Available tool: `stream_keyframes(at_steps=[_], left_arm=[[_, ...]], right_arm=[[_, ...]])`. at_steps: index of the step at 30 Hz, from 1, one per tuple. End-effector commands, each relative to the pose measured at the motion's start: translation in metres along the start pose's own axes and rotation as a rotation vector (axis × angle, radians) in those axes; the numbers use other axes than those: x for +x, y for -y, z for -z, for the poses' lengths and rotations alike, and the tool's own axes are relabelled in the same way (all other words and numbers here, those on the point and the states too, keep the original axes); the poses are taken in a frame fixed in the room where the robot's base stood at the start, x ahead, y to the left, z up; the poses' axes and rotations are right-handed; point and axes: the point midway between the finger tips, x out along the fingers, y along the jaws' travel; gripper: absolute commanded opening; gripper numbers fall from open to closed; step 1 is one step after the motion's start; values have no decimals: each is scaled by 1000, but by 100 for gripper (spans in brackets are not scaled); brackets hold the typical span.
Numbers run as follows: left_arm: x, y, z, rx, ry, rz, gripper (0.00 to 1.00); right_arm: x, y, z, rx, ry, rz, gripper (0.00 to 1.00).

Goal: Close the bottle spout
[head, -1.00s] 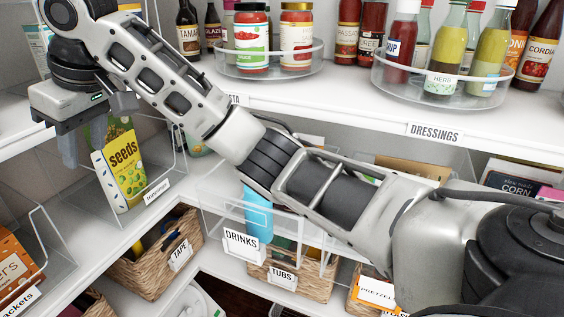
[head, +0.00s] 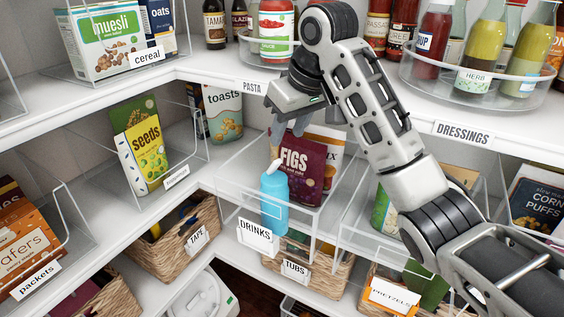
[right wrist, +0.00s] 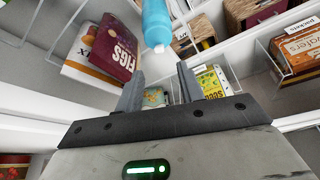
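The blue bottle (head: 274,208) stands in a clear bin on the middle shelf, behind the DRINKS label. Its small pale spout (head: 274,167) sticks up at a slant from the top. In the right wrist view the bottle (right wrist: 156,20) shows with its pale spout (right wrist: 159,48) just beyond and between the fingertips. My right gripper (head: 288,138) is above the bottle, pointing down. Its two fingers (right wrist: 160,76) are apart with nothing between them. Whether a finger touches the spout cannot be told. My left gripper is not in view.
A FIGS pouch (head: 300,170) stands right behind the bottle. The clear bin's wall (head: 318,228) surrounds them. The upper shelf edge (head: 360,108) with the DRESSINGS label is close to my right arm. A seeds pouch (head: 146,150) stands to the left; wicker baskets (head: 165,256) sit below.

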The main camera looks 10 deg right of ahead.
Motion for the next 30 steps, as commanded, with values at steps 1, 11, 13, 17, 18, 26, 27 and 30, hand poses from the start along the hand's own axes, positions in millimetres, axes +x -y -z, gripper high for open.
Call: stream_keyframes(at_steps=[1, 11, 13, 17, 18, 26, 27, 30], left_arm=[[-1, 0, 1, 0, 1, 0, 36], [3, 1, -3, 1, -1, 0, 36], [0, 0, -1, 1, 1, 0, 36], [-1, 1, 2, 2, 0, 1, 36], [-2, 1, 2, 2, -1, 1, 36], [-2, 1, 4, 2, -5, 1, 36], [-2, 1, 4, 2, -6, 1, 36], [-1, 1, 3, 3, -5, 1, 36]], right_arm=[[2, 2, 2, -1, -10, 7, 38], [50, 3, -1, 1, 1, 12, 38], [61, 0, -1, 1, 5, 4, 38], [82, -1, -1, 1, 4, 1, 38], [87, -1, -1, 1, 3, 1, 38], [102, -1, 0, 1, 0, -1, 38], [103, -1, 0, 1, 0, -1, 38], [103, -1, 0, 1, 0, -1, 38]])
